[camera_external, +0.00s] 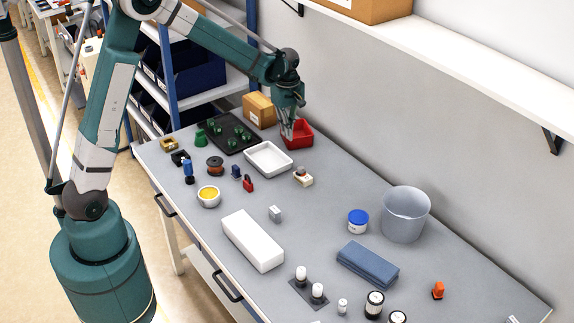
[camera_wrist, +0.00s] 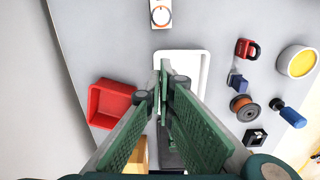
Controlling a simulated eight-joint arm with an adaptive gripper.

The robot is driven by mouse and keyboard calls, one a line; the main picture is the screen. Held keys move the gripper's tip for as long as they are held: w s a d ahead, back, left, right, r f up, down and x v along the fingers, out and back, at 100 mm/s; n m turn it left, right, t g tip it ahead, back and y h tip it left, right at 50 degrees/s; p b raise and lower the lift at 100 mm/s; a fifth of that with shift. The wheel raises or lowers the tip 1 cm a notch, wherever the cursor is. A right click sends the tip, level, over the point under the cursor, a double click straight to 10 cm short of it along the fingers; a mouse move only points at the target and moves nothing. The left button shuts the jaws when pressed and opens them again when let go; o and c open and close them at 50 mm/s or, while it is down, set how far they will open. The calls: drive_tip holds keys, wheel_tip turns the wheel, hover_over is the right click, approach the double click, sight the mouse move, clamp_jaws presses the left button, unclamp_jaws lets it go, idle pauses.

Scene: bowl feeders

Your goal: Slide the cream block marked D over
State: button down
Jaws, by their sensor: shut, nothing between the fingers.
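A small cream block (camera_external: 303,180) lies on the table just right of the white tray, with a darker brownish part on top. In the wrist view the likely same block (camera_wrist: 161,17) is at the top edge, with an orange-ringed round mark; I cannot read a letter D. My gripper (camera_external: 288,137) hangs beside the red bin, above the far side of the white tray, apart from the block. In the wrist view my gripper (camera_wrist: 169,74) points towards the white tray, its fingertips together and empty.
The white tray (camera_wrist: 204,73) and red bin (camera_wrist: 92,104) are close to my gripper. A grey block (camera_external: 275,214), a long white box (camera_external: 252,241), a blue-lidded jar (camera_external: 358,222) and a grey bucket (camera_external: 405,216) stand farther along. Table between the cream block and jar is clear.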

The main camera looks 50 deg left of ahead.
drive_tip(key=shift+w+a+f+n, duration=0.15)
drive_tip(key=shift+w+f+n, duration=0.2)
drive_tip(key=shift+f, duration=0.25)
drive_tip(key=shift+f, duration=0.15)
wheel_tip(320, 180, down, 10)
drive_tip(key=shift+r, duration=0.25)
drive_tip(key=shift+d, duration=1.05)
drive_tip(key=shift+d+f, duration=0.1)
drive_tip(key=shift+d, duration=0.85)
drive_tip(key=shift+d, duration=0.1)
drive_tip(key=d+b, duration=0.4)
drive_tip(key=d, duration=1.6)
drive_tip(key=shift+d+b, duration=0.15)
drive_tip(key=shift+b, duration=0.15)
